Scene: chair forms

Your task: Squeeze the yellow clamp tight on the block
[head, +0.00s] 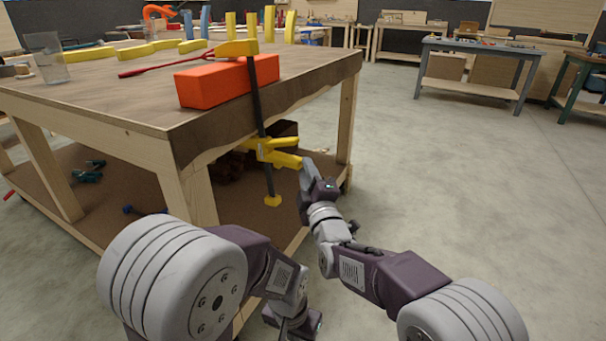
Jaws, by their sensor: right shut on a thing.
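The yellow clamp (240,48) with a dark bar hangs upright over the table's near right edge. Its upper jaw rests on top of the orange-red block (206,85), which lies on the table near the corner. The clamp's yellow grip (265,151) is below the tabletop. A yellow foot (272,201) is at the bar's lower end. My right gripper (305,168) is shut on the clamp's grip from the right, with its fingers partly hidden. My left gripper (292,324) is low at the bottom edge, apart from the clamp, with its fingers not clear.
The wooden workbench (120,114) has a lower shelf with dark items. On top are a glass (47,58), red pliers-like tool (165,65) and several yellow pieces. A grey-blue table (479,50) stands at the back right. The floor to the right is clear.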

